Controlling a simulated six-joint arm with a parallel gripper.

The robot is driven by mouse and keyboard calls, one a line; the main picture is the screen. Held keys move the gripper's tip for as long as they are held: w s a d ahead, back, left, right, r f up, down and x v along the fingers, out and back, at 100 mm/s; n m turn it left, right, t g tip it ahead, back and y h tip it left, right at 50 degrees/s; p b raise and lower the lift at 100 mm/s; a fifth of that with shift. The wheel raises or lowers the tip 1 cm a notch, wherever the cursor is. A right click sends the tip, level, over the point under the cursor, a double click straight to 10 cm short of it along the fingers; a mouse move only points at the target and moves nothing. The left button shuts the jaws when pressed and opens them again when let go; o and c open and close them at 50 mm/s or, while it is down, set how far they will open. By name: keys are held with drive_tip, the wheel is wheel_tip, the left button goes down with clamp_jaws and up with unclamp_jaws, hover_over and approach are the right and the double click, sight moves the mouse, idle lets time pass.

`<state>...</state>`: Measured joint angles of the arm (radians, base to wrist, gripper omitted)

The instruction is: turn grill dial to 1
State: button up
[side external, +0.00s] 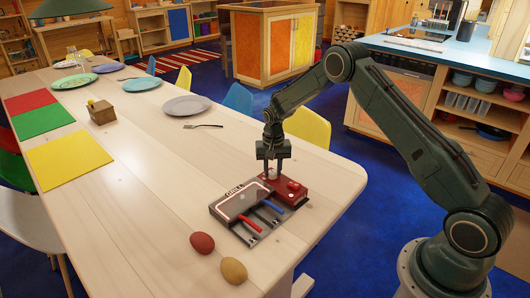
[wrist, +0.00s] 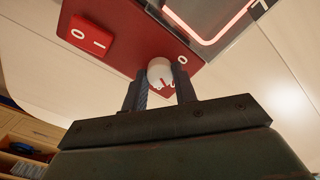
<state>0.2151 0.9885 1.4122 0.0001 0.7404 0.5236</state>
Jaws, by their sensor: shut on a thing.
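The grill (side external: 247,203) lies on the wooden table, with a red control panel (side external: 291,193) at its right end. My gripper (side external: 272,170) points down over this panel and is shut on the white grill dial (wrist: 159,70). In the wrist view the two dark fingers of my gripper (wrist: 161,84) stand on either side of the dial. A small red mark shows on the dial's near side. A white 0 is on the panel right of the dial; other dial markings are partly hidden by the fingers.
A red rocker switch (wrist: 91,36) marked 0 and 1 is close to the dial. A red-handled and a blue-handled utensil lie on the grill's front. Red (side external: 202,243) and yellow (side external: 233,270) round items lie before it. A fork (side external: 204,126) and grey plate (side external: 186,106) are behind.

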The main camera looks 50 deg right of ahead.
sight(272, 172)
drive_tip(key=n, duration=0.4)
drive_tip(key=shift+n, duration=0.3)
drive_tip(key=n, duration=0.4)
idle(0.3)
drive_tip(key=o, duration=1)
drive_tip(key=shift+r, duration=0.15)
drive_tip(key=shift+r, duration=6.8)
